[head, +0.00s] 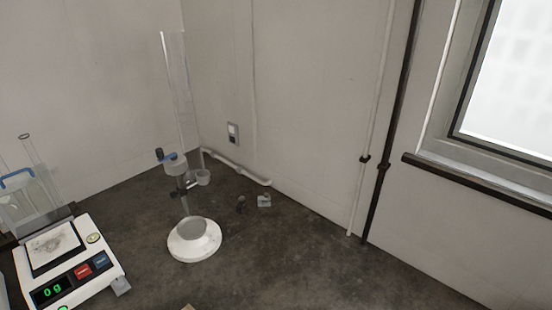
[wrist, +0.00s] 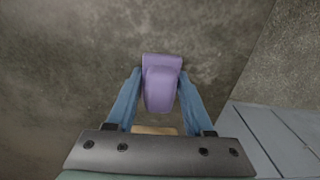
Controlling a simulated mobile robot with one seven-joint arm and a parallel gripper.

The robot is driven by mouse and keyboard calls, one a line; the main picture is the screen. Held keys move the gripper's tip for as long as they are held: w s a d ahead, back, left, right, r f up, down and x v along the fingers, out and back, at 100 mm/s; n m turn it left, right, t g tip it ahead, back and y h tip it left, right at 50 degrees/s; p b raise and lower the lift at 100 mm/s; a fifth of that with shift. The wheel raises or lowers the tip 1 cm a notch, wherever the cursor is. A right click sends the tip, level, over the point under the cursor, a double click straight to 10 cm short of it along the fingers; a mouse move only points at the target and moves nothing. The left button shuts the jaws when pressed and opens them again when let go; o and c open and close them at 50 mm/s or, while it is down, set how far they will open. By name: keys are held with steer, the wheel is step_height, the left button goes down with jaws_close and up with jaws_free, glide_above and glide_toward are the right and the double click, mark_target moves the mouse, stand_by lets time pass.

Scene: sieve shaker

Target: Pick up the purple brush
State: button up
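The purple brush (wrist: 161,85) lies in the middle of the wrist view, over the dark bench top. A tan, wood-coloured piece (wrist: 154,130) shows just below it, partly hidden by my gripper's dark bracket; I cannot tell whether it belongs to the brush. My gripper (wrist: 160,74) has its two blue fingers on either side of the brush, with narrow gaps beside its body. It looks open around the brush. I cannot tell whether the tips touch its wider end. Neither the purple brush nor my gripper shows in the head view.
In the head view, a balance (head: 100,262) reading 0 g stands at the left. A white round-based stand (head: 194,250) with a clear tube is mid-left. A small grey object (head: 264,201) lies behind it. The bench (head: 290,270) at front right is clear. Grey slats (wrist: 262,140) show at the wrist view's lower right.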

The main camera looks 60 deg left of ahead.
jaws_close()
step_height(320, 180, up, 10)
stand_by(0.6)
